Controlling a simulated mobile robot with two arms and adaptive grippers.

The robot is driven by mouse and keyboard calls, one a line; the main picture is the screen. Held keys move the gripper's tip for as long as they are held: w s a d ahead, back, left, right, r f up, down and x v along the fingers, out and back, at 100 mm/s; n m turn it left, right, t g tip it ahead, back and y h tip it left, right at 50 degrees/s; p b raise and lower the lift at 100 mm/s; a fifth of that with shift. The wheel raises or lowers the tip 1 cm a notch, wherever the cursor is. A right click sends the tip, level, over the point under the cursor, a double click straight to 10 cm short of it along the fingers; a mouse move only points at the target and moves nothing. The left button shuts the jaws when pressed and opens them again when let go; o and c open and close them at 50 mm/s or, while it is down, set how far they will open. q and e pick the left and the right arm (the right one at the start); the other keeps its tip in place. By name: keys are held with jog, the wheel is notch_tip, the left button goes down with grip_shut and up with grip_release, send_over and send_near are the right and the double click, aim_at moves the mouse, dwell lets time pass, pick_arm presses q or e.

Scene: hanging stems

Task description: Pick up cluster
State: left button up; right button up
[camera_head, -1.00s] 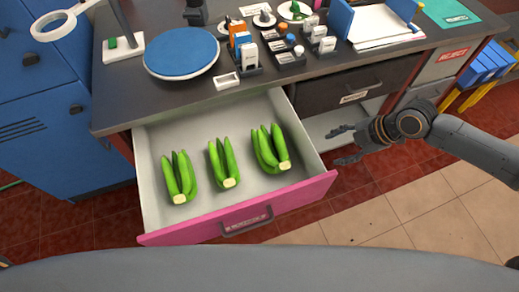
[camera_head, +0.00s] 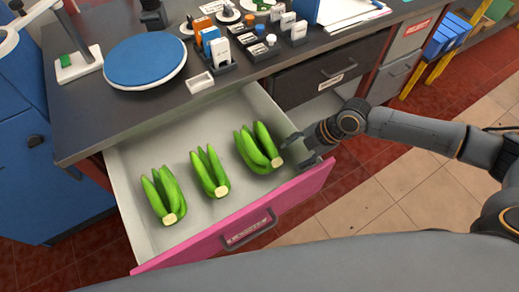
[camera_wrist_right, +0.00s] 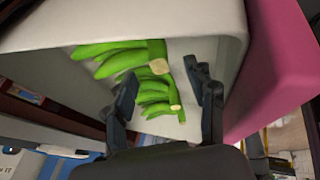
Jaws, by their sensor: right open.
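Three clusters of green bananas lie in the open drawer: a left one (camera_head: 163,195), a middle one (camera_head: 210,172) and a right one (camera_head: 258,148). Each has a pale cut stem end facing the drawer's front. My right gripper (camera_head: 300,149) is open and empty at the drawer's right wall, close to the right cluster and apart from it. In the right wrist view, the open fingers (camera_wrist_right: 166,95) frame green clusters (camera_wrist_right: 122,58) inside the drawer, beyond the fingertips. My left gripper is not in view.
The pulled-out drawer (camera_head: 285,108) has pale walls and a pink front (camera_head: 300,190) with a dark handle (camera_head: 250,232). Above it the dark worktop (camera_head: 95,115) carries a blue round plate (camera_head: 145,61) and small boxes (camera_head: 217,50). A blue cabinet (camera_head: 40,170) stands at left.

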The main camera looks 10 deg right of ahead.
aim_at(278, 161)
jog(key=x, duration=0.4)
jog(key=a+x, duration=0.1)
jog(key=x, duration=0.2)
jog(key=shift+s+r+p, duration=0.1)
jog(key=shift+r+p, duration=0.2)
jog(key=shift+p, duration=0.1)
jog(key=shift+a+f, duration=0.2)
jog(key=shift+f, duration=0.2)
grip_shut()
jog(key=shift+w+r, duration=0.2)
